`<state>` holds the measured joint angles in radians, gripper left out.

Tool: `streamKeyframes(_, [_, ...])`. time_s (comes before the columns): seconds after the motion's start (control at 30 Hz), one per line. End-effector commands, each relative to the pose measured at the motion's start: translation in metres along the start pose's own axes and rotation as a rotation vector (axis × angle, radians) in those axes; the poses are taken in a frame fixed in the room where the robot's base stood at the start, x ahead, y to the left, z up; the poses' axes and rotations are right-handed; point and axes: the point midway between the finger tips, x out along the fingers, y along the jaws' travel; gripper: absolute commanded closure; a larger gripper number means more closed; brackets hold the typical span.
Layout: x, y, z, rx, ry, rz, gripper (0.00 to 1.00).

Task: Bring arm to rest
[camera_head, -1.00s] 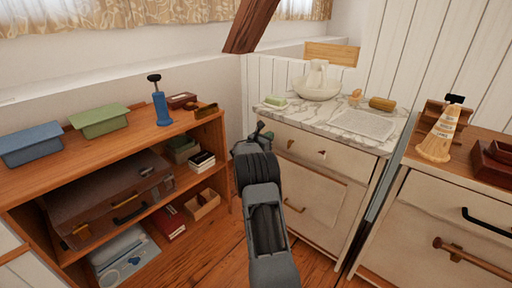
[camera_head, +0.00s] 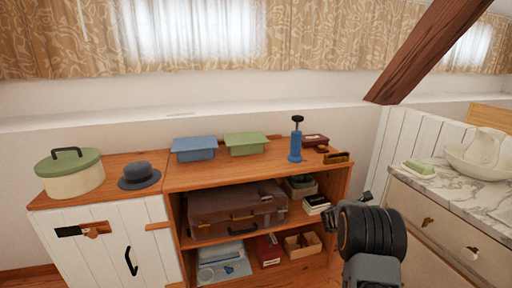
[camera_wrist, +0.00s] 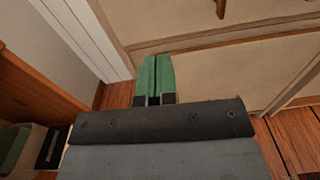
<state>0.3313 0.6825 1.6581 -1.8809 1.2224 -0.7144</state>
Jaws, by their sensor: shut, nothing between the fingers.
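My gripper (camera_wrist: 154,82) shows in the wrist view with its two green fingers shut together and nothing between them. It points at the cream drawer front (camera_wrist: 225,80), and I cannot tell the exact gap. In the head view my arm rises at the lower right, between the wooden shelf unit (camera_head: 265,173) and the marble-topped washstand (camera_head: 440,190). The gripper's fingertips are mostly hidden behind the wrist there.
The shelf holds a brown suitcase (camera_head: 235,210), a blue box (camera_head: 193,150), a green box (camera_head: 245,144) and a blue pump-like item (camera_head: 295,145). A white cabinet (camera_head: 105,245) stands left. A slanted timber brace (camera_head: 430,50) crosses the upper right.

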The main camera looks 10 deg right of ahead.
Motion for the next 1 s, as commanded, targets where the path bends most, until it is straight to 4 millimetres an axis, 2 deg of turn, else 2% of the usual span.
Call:
streamKeyframes(0.03, [-0.008,-0.004,0.027,0.049,0.027,-0.016,1.00])
streamKeyframes(0.17, [-0.045,-0.030,0.091,0.263,0.177,-0.107,1.00])
streamKeyframes(0.2, [-0.062,-0.041,0.113,0.350,0.240,-0.146,1.00])
streamKeyframes(0.27, [-0.091,-0.059,0.144,0.492,0.346,-0.212,1.00])
streamKeyframes(0.3, [-0.112,-0.071,0.162,0.589,0.420,-0.261,1.00])
streamKeyframes(0.5, [-0.220,-0.126,0.234,1.031,0.784,-0.532,1.00])
streamKeyframes(0.6, [-0.269,-0.146,0.261,1.205,0.946,-0.677,1.00])
streamKeyframes(0.7, [-0.310,-0.163,0.281,1.333,1.082,-0.815,1.00])
streamKeyframes(0.83, [-0.347,-0.177,0.301,1.443,1.212,-0.964,1.00])
streamKeyframes(1.0, [-0.372,-0.186,0.312,1.508,1.299,-1.080,1.00])
